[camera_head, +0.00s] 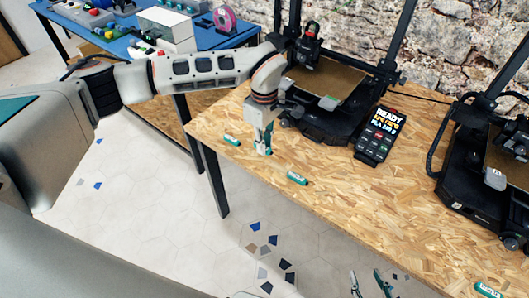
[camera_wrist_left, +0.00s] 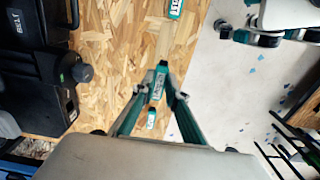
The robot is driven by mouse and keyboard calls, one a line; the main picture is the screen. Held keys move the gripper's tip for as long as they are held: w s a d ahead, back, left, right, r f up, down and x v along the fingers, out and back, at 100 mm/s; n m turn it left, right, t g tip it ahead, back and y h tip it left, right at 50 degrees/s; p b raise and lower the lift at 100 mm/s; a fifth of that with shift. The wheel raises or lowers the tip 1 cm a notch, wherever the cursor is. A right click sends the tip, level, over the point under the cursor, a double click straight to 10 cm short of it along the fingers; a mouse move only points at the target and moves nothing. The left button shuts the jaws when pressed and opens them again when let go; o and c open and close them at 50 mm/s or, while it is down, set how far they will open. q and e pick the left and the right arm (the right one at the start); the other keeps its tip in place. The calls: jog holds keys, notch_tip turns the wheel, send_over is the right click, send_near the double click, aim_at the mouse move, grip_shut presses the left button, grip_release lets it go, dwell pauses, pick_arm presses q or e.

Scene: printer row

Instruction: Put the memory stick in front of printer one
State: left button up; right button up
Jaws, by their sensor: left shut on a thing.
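My left gripper (camera_head: 265,150) is low over the wooden table, in front of the left black printer (camera_head: 325,95). In the left wrist view its fingers (camera_wrist_left: 161,90) are shut on a small green stick with a pale label (camera_wrist_left: 160,82). The label is too small to read, and I cannot tell whether the stick touches the table. Similar green sticks lie on the table: one just left of the gripper (camera_head: 232,140), one to its right (camera_head: 297,178), one at the lower right (camera_head: 488,290). My right gripper (camera_head: 369,284) is open at the bottom edge, fingers apart.
The wooden table (camera_head: 350,210) has a wide bare area in front of the printers. A black device with a "READY" screen (camera_head: 379,136) stands right of the left printer. A second black printer (camera_head: 490,165) is at the right. A blue bench (camera_head: 215,38) stands behind my left arm.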

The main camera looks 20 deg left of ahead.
aim_at(264, 160)
pick_arm(q)
jog(key=shift+f, duration=2.05)
jog(key=shift+f, duration=0.1)
jog(key=o, duration=0.8)
notch_tip(264, 160, up, 12)
jog(key=shift+r, duration=0.1)
